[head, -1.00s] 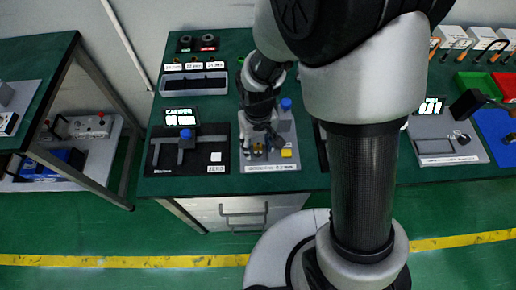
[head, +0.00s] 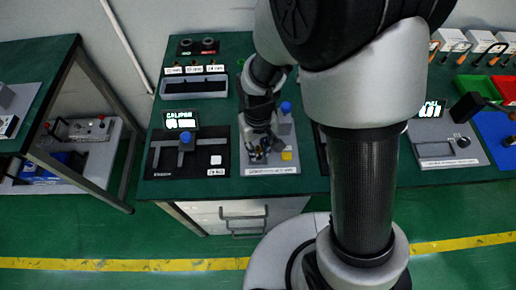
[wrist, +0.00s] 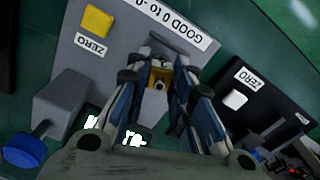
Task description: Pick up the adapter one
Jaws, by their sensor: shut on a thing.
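A small brass-coloured adapter (wrist: 160,78) with a dark round opening shows in the wrist view between my fingertips. My gripper (wrist: 160,85) is shut on it, with one blue-and-grey finger on each side. In the head view my gripper (head: 259,150) is over the front part of a grey gauge station (head: 280,170); the adapter is too small and covered to make out there. I cannot tell whether the adapter still touches the station's plate. The fingers hide part of the adapter.
The station has a yellow button (head: 287,155) and a blue knob (head: 285,108). A black caliper station (head: 163,163) with a blue-topped slide stands close on the left. Behind it are a grey tray (head: 194,88) and two ring gauges. My arm hides the bench's middle.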

